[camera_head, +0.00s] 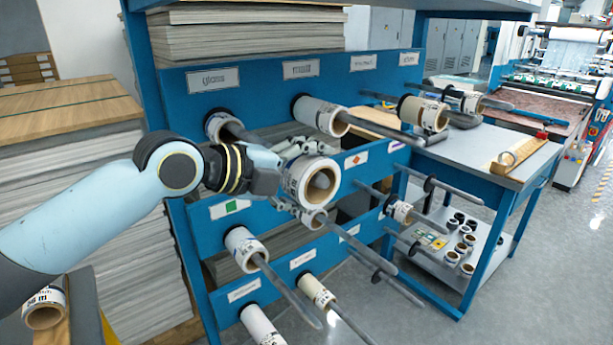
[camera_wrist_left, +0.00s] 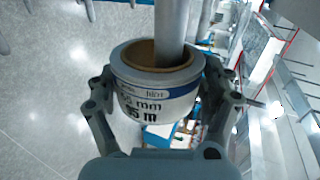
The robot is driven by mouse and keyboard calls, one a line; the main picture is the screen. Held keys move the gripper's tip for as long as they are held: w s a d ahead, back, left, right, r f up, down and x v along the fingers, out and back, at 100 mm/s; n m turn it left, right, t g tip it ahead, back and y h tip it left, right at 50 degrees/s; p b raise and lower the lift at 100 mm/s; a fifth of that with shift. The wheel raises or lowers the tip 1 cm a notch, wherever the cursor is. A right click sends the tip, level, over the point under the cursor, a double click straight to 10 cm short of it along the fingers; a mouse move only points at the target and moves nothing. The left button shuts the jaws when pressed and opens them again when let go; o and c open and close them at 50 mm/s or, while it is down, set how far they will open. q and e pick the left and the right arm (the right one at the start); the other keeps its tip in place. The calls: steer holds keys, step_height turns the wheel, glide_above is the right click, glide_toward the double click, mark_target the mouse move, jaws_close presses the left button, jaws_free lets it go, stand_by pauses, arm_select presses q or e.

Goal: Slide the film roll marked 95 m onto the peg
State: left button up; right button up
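My left gripper (camera_head: 292,180) is shut around the white film roll (camera_head: 296,172) with a brown core. In the left wrist view, my left gripper's fingers (camera_wrist_left: 162,100) press its sides, and the roll (camera_wrist_left: 155,108) reads "5 m"; the digit before is unclear. The grey peg (camera_wrist_left: 173,25) enters the core there. In the head view, the peg's rounded tip (camera_head: 322,181) shows inside the core's near opening. This seems to be the top left peg, which carries another roll (camera_head: 217,125) near the blue board. My right gripper is not in view.
A side table (camera_head: 480,150) stands right. Another roll (camera_head: 45,308) sits at bottom left.

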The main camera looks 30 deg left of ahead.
arm_select(q)
steer(key=shift+o, duration=1.4)
steer(key=shift+s, duration=0.1)
steer(key=v, duration=0.6)
steer(key=shift+s+a, duration=0.1)
steer(key=shift+a, duration=0.1)
steer(key=shift+s+r, duration=0.25)
steer(key=shift+s, duration=0.25)
